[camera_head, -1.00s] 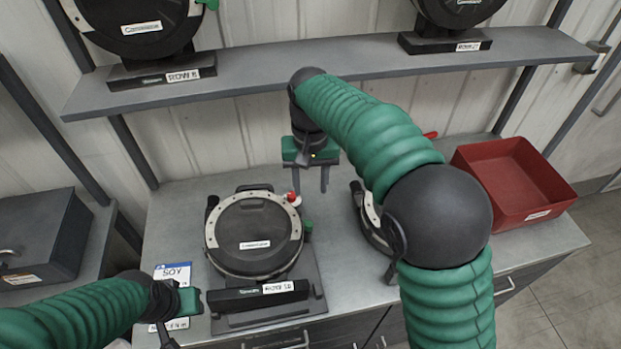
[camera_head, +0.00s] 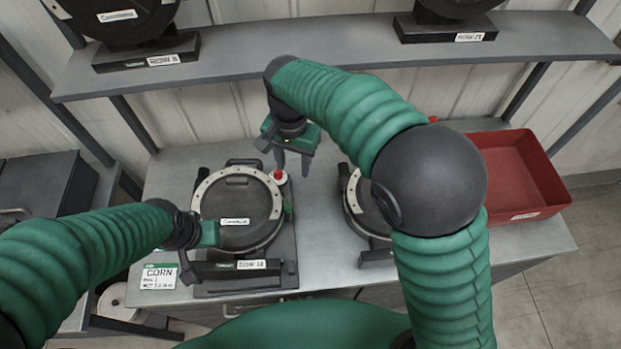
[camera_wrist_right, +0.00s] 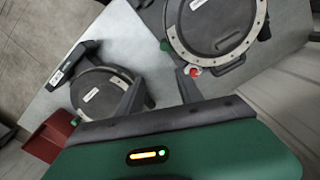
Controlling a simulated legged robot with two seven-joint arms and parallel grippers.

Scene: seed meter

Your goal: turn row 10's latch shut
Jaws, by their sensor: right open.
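A round black seed meter (camera_head: 237,208) with a pale rim sits on the bench. Its front label (camera_head: 252,265) is too blurred to read surely as row 10. A red-topped knob (camera_head: 278,175) is at its upper right edge, and a small green tab (camera_head: 288,209) is below that. The red knob also shows in the right wrist view (camera_wrist_right: 194,72), close to one finger. My right gripper (camera_head: 293,168) is open and empty, above the bench by the knob. My left gripper (camera_head: 206,248) is at the meter's front left; its fingers are unclear.
A second meter (camera_head: 362,207) stands to the right, partly behind my right arm. A red bin (camera_head: 517,172) is at the bench's right end. A shelf (camera_head: 330,52) with more meters runs above. A CORN card (camera_head: 159,276) lies front left.

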